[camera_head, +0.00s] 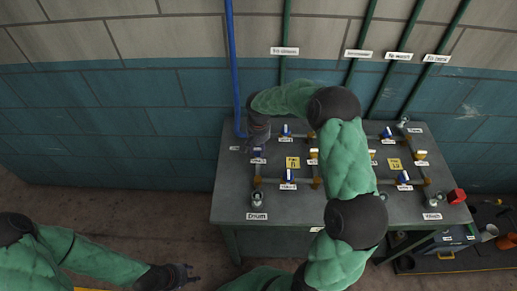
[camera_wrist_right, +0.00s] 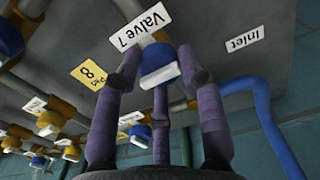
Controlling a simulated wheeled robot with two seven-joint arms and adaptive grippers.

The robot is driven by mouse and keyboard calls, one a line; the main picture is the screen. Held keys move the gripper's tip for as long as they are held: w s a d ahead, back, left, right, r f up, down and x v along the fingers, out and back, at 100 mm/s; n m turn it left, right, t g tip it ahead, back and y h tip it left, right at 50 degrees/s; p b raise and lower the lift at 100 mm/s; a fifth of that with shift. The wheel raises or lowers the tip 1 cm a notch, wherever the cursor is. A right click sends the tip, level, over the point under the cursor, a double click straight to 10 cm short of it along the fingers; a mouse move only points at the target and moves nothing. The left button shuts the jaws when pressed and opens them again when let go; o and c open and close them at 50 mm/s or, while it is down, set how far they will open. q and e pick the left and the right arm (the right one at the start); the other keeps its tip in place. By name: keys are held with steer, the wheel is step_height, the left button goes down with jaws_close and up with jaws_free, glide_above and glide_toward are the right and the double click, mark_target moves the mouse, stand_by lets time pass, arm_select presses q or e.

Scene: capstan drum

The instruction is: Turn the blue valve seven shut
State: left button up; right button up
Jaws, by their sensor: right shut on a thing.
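The blue valve labelled Valve 7 (camera_wrist_right: 157,60) is close up in the right wrist view, with a blue body and a pale handle end. The purple fingers of my right gripper (camera_wrist_right: 160,85) stand around it, closed on it.
The grey table (camera_head: 232,185) carries pipes and several blue and yellow valves. A blue pipe (camera_head: 235,70) comes down the wall beside my right gripper; the Inlet label (camera_wrist_right: 245,38) is close by. My right arm covers the table's middle.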

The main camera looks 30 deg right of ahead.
mark_target(259, 148)
stand_by(0.5)
steer(key=o, duration=1.2)
steer(key=shift+c, duration=0.2)
step_height(259, 148, up, 12)
